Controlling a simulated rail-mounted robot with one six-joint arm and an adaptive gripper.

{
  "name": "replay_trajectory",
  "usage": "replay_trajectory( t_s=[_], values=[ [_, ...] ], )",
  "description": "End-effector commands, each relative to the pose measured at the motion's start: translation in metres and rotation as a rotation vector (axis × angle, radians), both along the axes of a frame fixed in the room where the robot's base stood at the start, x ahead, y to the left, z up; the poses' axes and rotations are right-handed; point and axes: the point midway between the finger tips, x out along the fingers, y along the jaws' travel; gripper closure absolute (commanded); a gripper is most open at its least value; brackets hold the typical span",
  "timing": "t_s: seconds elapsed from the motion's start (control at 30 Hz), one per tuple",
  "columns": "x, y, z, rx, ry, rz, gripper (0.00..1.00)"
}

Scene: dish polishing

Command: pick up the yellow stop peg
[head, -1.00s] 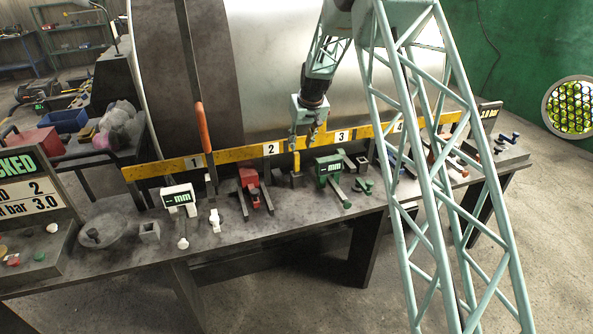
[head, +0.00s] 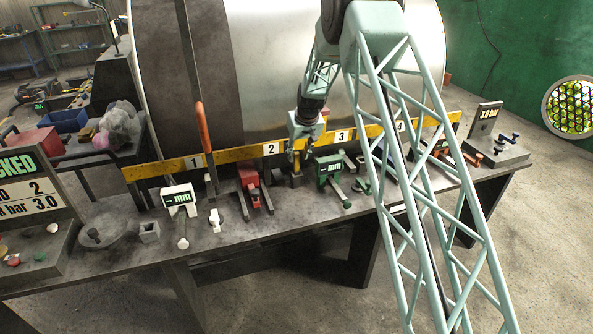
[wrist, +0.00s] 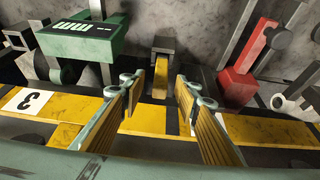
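The yellow stop peg (wrist: 160,88) shows in the wrist view, upright against a small grey block (wrist: 163,48), between and beyond my fingertips. In the head view the peg (head: 297,161) is small and partly hidden by my gripper (head: 299,153), which is low over the bench in front of the yellow scale bar. In the wrist view my gripper (wrist: 160,92) is open, with one ribbed finger on each side of the peg. I see gaps between the peg and both fingers.
A green mm gauge (head: 329,168) stands close right of the peg in the head view, and a red clamp (head: 250,180) stands to its left. The numbered yellow bar (head: 232,154) runs behind along the large metal drum (head: 290,70).

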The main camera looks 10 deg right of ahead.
Motion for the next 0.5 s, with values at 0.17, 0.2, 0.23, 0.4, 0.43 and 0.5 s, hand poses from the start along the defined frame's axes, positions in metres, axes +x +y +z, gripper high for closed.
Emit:
replay_trajectory(
  t_s=[0.17,0.2,0.23,0.4,0.43,0.5],
  values=[
    [0.0006,0.0001,-0.0007,0.000,0.000,0.000,0.70],
    [0.0006,0.0001,-0.0006,0.000,-0.001,0.000,0.70],
    [0.0005,0.0001,-0.0005,0.000,-0.001,0.000,0.70],
    [0.0008,0.0001,-0.0013,0.000,0.000,0.000,0.70],
    [0.0009,0.0001,-0.0018,0.000,0.000,0.000,0.70],
    [0.0017,0.0003,-0.0038,0.000,0.000,0.000,0.70]
  ],
)
